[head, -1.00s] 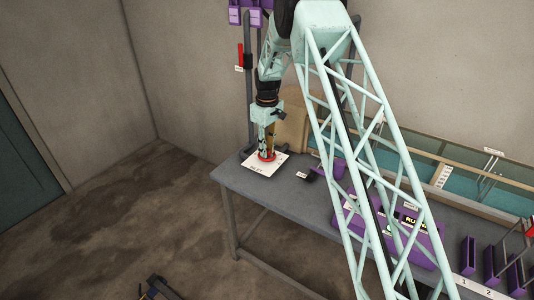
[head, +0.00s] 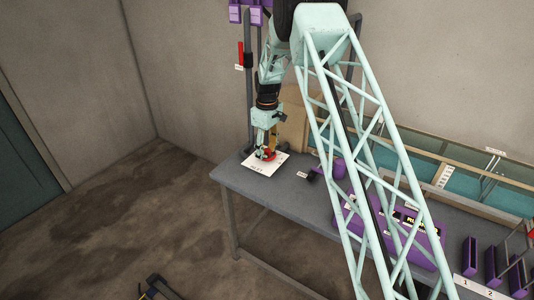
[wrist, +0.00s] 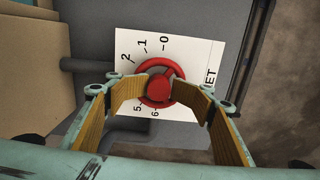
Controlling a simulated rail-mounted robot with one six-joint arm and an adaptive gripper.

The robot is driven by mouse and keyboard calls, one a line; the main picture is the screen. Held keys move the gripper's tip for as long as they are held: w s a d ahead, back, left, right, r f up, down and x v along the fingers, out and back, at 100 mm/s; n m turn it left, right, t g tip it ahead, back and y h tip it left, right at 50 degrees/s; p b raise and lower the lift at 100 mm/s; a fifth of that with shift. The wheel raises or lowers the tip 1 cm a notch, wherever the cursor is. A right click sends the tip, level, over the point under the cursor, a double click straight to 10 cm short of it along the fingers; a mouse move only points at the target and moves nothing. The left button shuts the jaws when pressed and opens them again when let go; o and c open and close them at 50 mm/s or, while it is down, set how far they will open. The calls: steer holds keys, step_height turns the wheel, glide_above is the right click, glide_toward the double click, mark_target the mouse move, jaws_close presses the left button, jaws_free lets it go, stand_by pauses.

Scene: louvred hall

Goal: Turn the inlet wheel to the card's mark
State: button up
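The red inlet wheel (wrist: 159,87), a round rim with a raised hub, stands over a white card (head: 259,167) on the far left end of the bench. In the wrist view the card (wrist: 128,35) shows the marks 0, 1, 2, 5 and 6 around the wheel, and the letters "ET" at right. The marks between 2 and 5 are hidden behind my left finger. My gripper (wrist: 160,92) is over the wheel, its yellow-padded fingertips bent inward against both sides of the hub. In the head view my gripper (head: 266,148) partly covers the wheel (head: 268,156). No pointer on the wheel is clear.
A tan box (head: 293,118) stands close behind the wheel, and a dark pipe (wrist: 90,65) runs beside it. Purple items (head: 338,168) and a purple console (head: 425,240) lie further right on the grey bench (head: 235,178). The bench's left edge is near.

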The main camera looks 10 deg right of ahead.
mark_target(267, 150)
steer(key=shift+s+r, duration=0.1)
steer(key=shift+r, duration=0.05)
steer(key=shift+r+p, duration=1.35)
steer(key=shift+r, duration=2.3)
steer(key=shift+r, duration=0.1)
step_height(267, 150, up, 12)
